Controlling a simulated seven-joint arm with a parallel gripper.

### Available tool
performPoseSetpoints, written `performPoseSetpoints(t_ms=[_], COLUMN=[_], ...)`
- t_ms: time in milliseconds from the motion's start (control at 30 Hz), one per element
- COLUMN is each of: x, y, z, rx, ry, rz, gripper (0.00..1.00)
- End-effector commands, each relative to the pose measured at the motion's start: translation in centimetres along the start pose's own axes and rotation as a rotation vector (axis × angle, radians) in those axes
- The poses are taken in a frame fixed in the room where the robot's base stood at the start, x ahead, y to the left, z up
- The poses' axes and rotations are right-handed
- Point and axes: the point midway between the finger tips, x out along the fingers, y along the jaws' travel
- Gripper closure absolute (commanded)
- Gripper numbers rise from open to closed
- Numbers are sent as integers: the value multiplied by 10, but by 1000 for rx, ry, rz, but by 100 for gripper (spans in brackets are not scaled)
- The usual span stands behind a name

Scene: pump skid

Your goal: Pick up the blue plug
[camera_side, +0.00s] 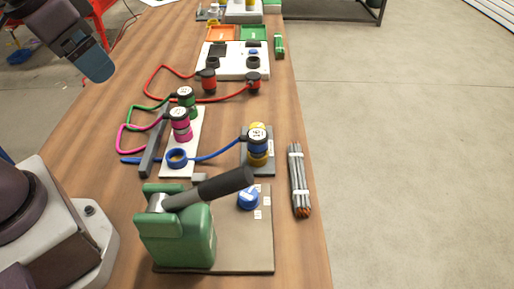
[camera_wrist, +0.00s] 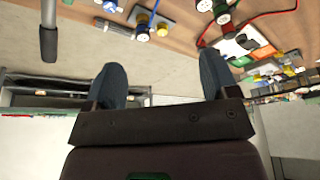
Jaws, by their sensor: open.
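The blue plug (camera_side: 257,143) has a black cap with a white label and a blue cable. It sits upright on a yellow socket (camera_side: 258,159) on a grey plate, right of the table's middle. An open blue ring-shaped socket (camera_side: 177,158) stands on the white board to its left. My gripper (camera_side: 97,66) is high at the upper left, well away from the plug. Its two blue-grey fingers are spread wide and empty in the wrist view (camera_wrist: 162,80). The blue plug shows small and tilted at that view's top (camera_wrist: 142,18).
Magenta (camera_side: 180,124) and green (camera_side: 186,98) plugs stand on the white board (camera_side: 196,142). A green pump with a dark lever (camera_side: 215,187) stands in front. A grey rod bundle (camera_side: 299,181) lies at the right edge. Red plugs (camera_side: 208,80) with a looping red cable stand behind.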

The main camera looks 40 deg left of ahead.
Motion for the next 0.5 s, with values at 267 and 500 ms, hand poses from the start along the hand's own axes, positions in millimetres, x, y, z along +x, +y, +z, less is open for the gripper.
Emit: performPoseSetpoints(t_ms=[267,500], x=[60,138], y=[24,54], z=[-61,-110], rx=[176,419], ry=[-220,-351], rz=[14,64], gripper=[20,20])
